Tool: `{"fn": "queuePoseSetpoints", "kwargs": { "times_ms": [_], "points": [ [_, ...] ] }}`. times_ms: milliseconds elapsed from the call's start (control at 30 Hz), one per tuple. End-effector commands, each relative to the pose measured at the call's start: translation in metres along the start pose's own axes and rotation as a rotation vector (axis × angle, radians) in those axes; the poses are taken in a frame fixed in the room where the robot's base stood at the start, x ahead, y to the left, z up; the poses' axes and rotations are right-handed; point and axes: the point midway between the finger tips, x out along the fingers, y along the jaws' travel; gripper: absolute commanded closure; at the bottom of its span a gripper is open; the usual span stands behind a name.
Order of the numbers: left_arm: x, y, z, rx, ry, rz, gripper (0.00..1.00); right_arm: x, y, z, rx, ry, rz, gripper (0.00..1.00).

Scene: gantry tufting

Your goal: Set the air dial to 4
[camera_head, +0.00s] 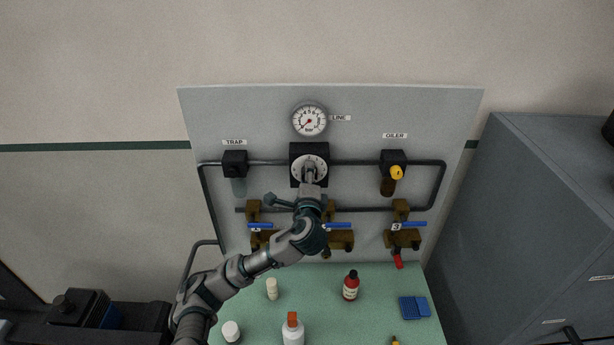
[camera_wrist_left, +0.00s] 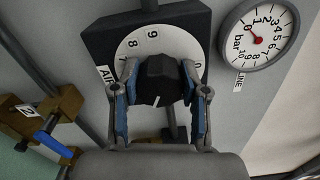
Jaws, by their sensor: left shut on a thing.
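The air dial (camera_head: 297,168) is a white numbered disc on a black housing, mid-panel. It also shows in the left wrist view (camera_wrist_left: 187,43), tilted, with figures such as 7, 8 and 9 readable and others hidden. Its black knob (camera_wrist_left: 160,72) bears a short white line near its lower edge in that view. The figure it points to is hidden. My left gripper (camera_head: 309,178) is shut on the knob. Its blue-padded fingers (camera_wrist_left: 159,100) stand either side of the knob. My right gripper is not in view.
A round line gauge (camera_head: 310,119) sits above the dial. The trap (camera_head: 235,163) and oiler (camera_head: 393,165) flank it. Blue-handled valves (camera_head: 408,224) line the pipe below. Bottles (camera_head: 351,286) and a blue block (camera_head: 415,307) stand on the green bench. A grey cabinet (camera_head: 550,200) stands right.

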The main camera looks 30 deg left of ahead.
Motion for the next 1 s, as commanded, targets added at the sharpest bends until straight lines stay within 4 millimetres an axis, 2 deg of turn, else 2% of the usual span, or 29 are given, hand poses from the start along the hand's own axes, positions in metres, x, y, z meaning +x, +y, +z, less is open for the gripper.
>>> {"fn": "queuePoseSetpoints", "kwargs": {
  "times_ms": [33, 633, 667, 733, 767, 1000],
  "points": [
    [-0.0001, 0.0073, -0.0032, 0.021, 0.005, 0.016, 0.91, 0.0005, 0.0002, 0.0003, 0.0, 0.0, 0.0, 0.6],
    [-0.0002, 0.0089, -0.0039, 0.062, 0.006, 0.02, 0.91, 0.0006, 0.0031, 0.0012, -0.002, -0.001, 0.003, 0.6],
    [-0.0002, 0.0089, -0.0039, 0.062, 0.006, 0.02, 0.53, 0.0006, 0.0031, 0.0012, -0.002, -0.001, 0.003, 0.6],
    [-0.0002, 0.0088, -0.0039, 0.062, 0.006, 0.02, 0.36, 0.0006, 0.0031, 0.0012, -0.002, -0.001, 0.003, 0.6],
    [-0.0002, 0.0083, -0.0039, 0.062, 0.006, 0.019, 0.31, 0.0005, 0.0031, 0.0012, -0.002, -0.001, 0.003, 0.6],
    [-0.0013, 0.0035, -0.0017, 0.057, 0.003, 0.009, 0.31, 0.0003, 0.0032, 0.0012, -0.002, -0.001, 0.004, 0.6]
  ]
}}
